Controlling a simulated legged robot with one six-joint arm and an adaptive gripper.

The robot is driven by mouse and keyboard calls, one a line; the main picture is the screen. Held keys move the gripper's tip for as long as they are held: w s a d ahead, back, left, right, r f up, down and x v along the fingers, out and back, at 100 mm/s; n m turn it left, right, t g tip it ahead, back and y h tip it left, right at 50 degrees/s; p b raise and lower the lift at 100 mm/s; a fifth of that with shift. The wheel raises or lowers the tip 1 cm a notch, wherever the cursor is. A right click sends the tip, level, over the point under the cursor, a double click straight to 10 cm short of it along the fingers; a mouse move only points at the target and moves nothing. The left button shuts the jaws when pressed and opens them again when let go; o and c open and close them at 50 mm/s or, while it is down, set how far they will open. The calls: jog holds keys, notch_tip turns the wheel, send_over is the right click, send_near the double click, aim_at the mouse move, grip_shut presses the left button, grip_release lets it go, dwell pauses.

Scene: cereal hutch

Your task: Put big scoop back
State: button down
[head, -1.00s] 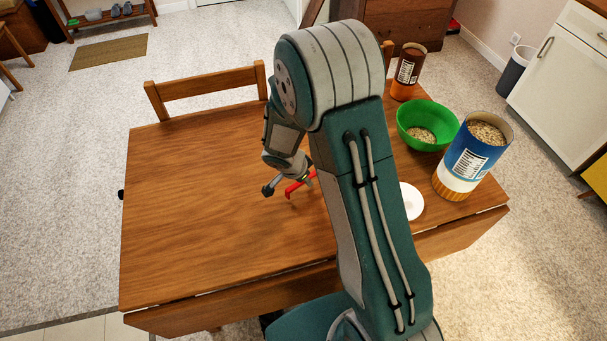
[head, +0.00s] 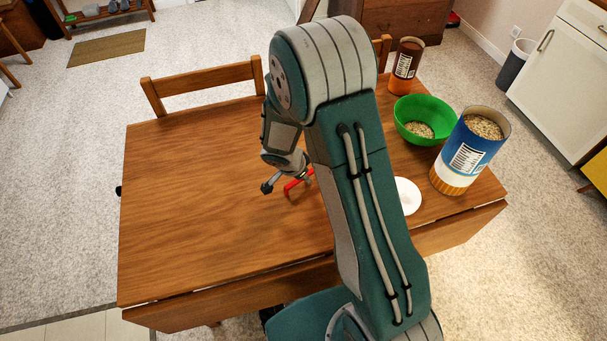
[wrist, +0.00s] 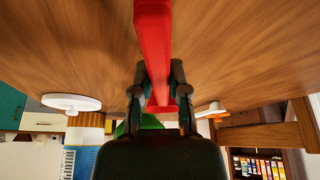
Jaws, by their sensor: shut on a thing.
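A red scoop (head: 293,187) shows only in part beside my gripper (head: 286,182), low over the middle of the table. In the wrist view the scoop (wrist: 152,40) is a long red bar running up from between the two dark fingers of my gripper (wrist: 157,88). The fingers are shut on it. I cannot make out the scoop's bowl end. The large blue and white canister (head: 466,155) stands open at the table's right, filled with oats or flakes. The brown canister (head: 405,66) stands at the back right.
A green bowl (head: 426,119) with some flakes stands between the canisters. A white round lid (head: 408,196) lies left of the blue canister. An orange and white piece (wrist: 212,110) shows in the wrist view. The left of the table (head: 190,210) is clear; a chair (head: 205,87) stands behind.

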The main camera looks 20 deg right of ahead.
jog(key=shift+f, duration=0.1)
jog(key=c, duration=0.6)
grip_release()
jog(key=shift+a, duration=0.2)
jog(key=shift+o, duration=0.2)
jog(key=v, duration=1.2)
jog(key=s+d+r+n+t+y, duration=0.1)
jog(key=s+d+r+n, duration=0.1)
jog(key=s+r+n, duration=0.3)
jog(key=s+d+r+y, duration=0.1)
jog(key=s+r, duration=0.1)
jog(key=r, duration=0.6)
jog(key=s+r+n+t+y, duration=0.2)
jog(key=s+r+n, duration=0.6)
jog(key=s, duration=0.4)
jog(key=shift+s+d+n+t, duration=0.3)
jog(key=shift+d+t, duration=0.1)
jog(key=shift+t, duration=0.1)
